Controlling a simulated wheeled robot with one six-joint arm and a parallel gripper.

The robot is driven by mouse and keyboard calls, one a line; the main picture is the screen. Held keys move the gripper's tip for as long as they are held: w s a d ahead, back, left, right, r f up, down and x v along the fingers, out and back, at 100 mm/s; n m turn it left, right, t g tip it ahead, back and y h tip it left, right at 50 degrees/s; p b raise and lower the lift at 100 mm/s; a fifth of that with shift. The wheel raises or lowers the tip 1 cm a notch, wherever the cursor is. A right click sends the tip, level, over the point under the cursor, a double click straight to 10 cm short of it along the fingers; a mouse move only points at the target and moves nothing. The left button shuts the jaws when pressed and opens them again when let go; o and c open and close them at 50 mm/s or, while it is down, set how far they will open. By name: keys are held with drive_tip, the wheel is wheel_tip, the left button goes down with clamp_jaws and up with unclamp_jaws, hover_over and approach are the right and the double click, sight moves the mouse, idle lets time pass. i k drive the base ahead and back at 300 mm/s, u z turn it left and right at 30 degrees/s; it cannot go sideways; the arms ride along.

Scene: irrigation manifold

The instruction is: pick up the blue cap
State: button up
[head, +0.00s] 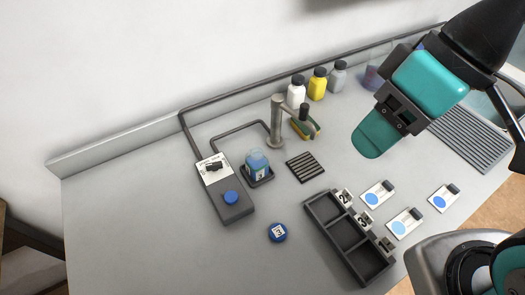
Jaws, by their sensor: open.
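My gripper (371,138) is high on the right, above the counter and apart from the cap. It is open, with teal finger pads pointing down and left, and nothing shows between them.
A dark box with a blue knob (230,197) stands left of the cap. A blue-filled bottle (257,165) sits behind it. The divided tray (333,243) and several white cards are to the right. The counter in front of the cap is clear.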

sight(278, 232)
drive_tip(key=k, duration=1.5)
drive_tip(key=u, duration=0.35)
drive_tip(key=i, duration=0.95)
drive_tip(key=z, duration=0.05)
